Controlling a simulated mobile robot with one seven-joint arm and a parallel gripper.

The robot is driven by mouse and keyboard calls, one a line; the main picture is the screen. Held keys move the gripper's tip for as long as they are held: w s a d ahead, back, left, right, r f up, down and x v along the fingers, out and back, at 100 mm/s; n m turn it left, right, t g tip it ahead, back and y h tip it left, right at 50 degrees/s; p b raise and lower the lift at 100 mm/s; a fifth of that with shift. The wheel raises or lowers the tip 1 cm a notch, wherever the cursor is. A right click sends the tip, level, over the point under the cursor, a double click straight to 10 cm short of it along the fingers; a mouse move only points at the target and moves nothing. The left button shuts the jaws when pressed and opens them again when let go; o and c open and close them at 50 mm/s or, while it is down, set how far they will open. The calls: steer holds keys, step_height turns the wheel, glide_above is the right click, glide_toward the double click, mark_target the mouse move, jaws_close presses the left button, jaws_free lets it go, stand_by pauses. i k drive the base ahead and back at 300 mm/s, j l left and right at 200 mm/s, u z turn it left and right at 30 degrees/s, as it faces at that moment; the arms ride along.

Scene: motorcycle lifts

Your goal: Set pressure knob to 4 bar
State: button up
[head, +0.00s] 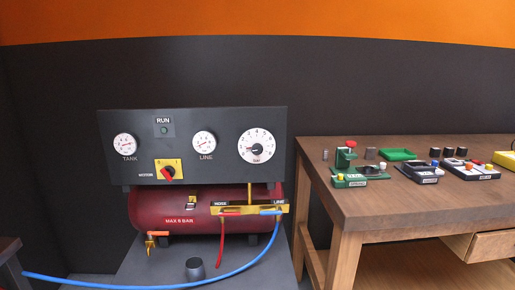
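The pressure knob (257,147) is a dark round knob in the middle of a white dial with numbers and the word "bar". It is at the right side of the dark panel (222,172). Its pointer is too small for me to read its setting. The LINE gauge (204,142) and the TANK gauge (125,144) sit to its left, each white with a red needle; I cannot read their values. My gripper is not in view.
A red motor switch (168,173) on a yellow plate is below the RUN lamp (164,130). The red tank (165,209) lies under the panel. A blue hose (230,274) runs across the front. A wooden bench (400,207) with small devices stands right.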

mark_target(256, 149)
steer(key=i+j+z, duration=0.15)
steer(key=j, duration=0.15)
steer(key=i+j+z, duration=0.3)
steer(key=j, duration=0.3)
steer(key=i+j+z, duration=0.15)
steer(key=j, duration=0.15)
